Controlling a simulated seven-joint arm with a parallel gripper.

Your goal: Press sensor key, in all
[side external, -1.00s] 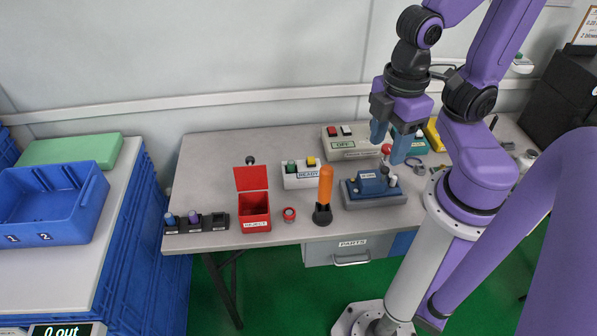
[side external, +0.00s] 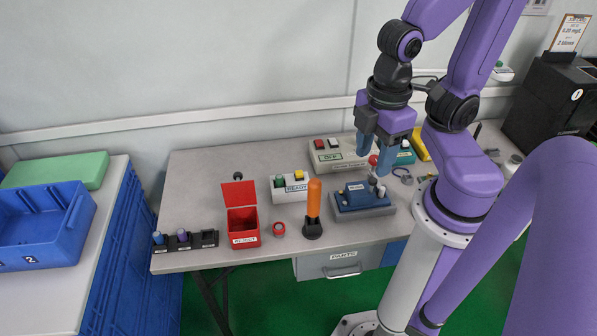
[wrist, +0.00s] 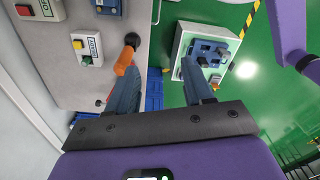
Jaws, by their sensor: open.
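A blue handheld tester (side external: 358,191) lies on a grey base (side external: 352,211) at the table's front right; its label is too small to read. Grey and white knobs or posts stand at its right end. My gripper (side external: 376,150) is open and empty, pointing down, above and behind the tester in the side view. Its two blue fingers also show in the wrist view (wrist: 160,82), apart with nothing between them.
An orange-handled tool (side external: 314,197) stands upright in a black holder left of the tester. A red reject box (side external: 243,227), a red ring (side external: 279,230), a READY button box (side external: 291,189) and an OFF box (side external: 335,156) share the table. Black holders (side external: 185,242) line its left edge.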

